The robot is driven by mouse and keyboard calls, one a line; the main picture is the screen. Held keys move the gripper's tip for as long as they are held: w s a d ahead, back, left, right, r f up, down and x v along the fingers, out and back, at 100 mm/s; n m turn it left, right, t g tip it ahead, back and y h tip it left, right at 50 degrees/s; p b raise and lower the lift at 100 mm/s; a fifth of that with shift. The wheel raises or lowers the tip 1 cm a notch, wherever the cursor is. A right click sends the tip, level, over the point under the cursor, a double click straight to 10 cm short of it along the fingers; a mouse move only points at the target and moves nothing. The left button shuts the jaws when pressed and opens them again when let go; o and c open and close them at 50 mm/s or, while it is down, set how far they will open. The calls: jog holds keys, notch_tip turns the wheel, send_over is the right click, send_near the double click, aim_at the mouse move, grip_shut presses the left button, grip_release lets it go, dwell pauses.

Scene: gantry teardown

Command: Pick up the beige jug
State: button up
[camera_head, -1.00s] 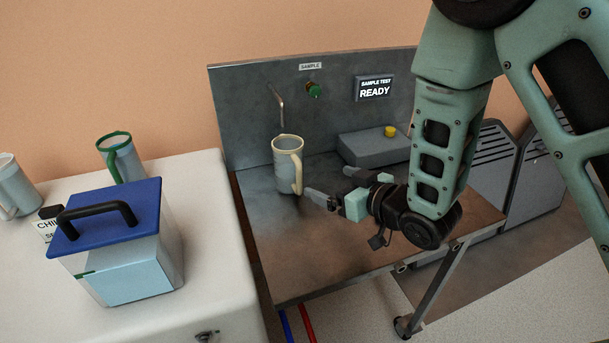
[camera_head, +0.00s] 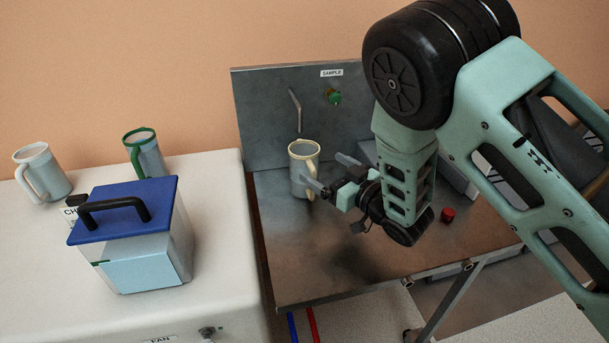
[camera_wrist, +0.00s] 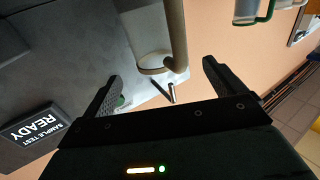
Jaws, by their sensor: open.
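The beige jug (camera_head: 296,176), grey-bodied with a cream rim and handle, stands upright on the metal bench below the tap. My gripper (camera_head: 328,172) is open beside the jug's handle side, its fingers pointing left towards it. One fingertip overlaps the handle in the head view; I cannot tell whether it touches. Nothing is between the fingers, and the jug's far end is cut off by the frame.
A white cabinet (camera_head: 60,310) on the left carries a blue-lidded box (camera_head: 145,262), a white-rimmed jug (camera_head: 45,168) and a green-rimmed jug (camera_head: 150,158). The bench backboard (camera_head: 262,120) rises behind the beige jug. A red knob (camera_head: 447,215) is on the bench. The bench front (camera_head: 310,270) is clear.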

aim_at(314, 160)
jog(key=shift+p+x, duration=0.75)
jog(key=shift+x, duration=2.55)
jog(key=shift+w+d, duration=0.15)
jog(key=c, duration=1.7)
